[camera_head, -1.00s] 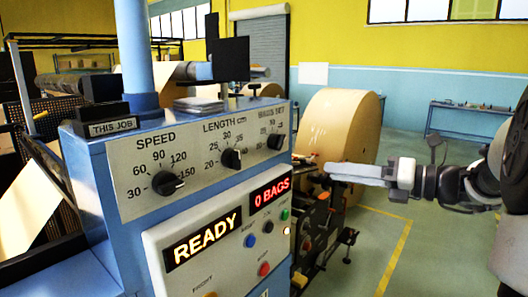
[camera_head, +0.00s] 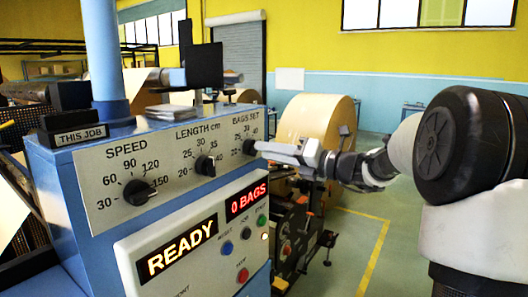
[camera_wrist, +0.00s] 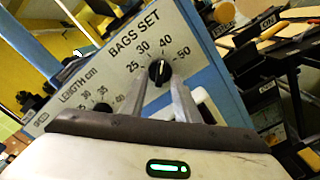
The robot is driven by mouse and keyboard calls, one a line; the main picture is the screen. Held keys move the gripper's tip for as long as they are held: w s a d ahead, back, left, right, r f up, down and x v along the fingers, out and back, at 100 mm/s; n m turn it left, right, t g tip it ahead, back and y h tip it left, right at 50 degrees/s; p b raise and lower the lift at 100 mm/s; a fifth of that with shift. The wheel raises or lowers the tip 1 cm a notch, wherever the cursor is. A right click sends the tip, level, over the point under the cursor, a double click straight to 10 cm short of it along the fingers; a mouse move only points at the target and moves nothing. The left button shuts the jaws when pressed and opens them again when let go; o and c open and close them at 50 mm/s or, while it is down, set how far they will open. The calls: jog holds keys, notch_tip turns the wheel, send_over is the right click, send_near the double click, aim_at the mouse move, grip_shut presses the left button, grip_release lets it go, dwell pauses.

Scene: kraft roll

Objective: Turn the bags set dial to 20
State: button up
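The BAGS SET dial (camera_head: 249,147) is a black knob at the right end of the grey panel. It also shows in the wrist view (camera_wrist: 159,72), where its white mark points up, roughly toward the 40. The numbers 25, 30, 40 and 50 show there; I cannot make out a 20. My gripper (camera_head: 262,147) is at the dial from the right. In the wrist view its two fingers (camera_wrist: 166,92) are apart, with the knob in line with the gap between their tips. I cannot tell whether they touch it.
The LENGTH dial (camera_head: 205,165) and SPEED dial (camera_head: 138,192) sit left on the same panel. Below are a READY display (camera_head: 177,248), a 0 BAGS display (camera_head: 246,199) and several coloured buttons. A large kraft roll (camera_head: 312,122) stands behind my gripper.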

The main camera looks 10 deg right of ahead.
jog(key=shift+x, duration=0.95)
jog(key=shift+c, duration=0.2)
grip_shut()
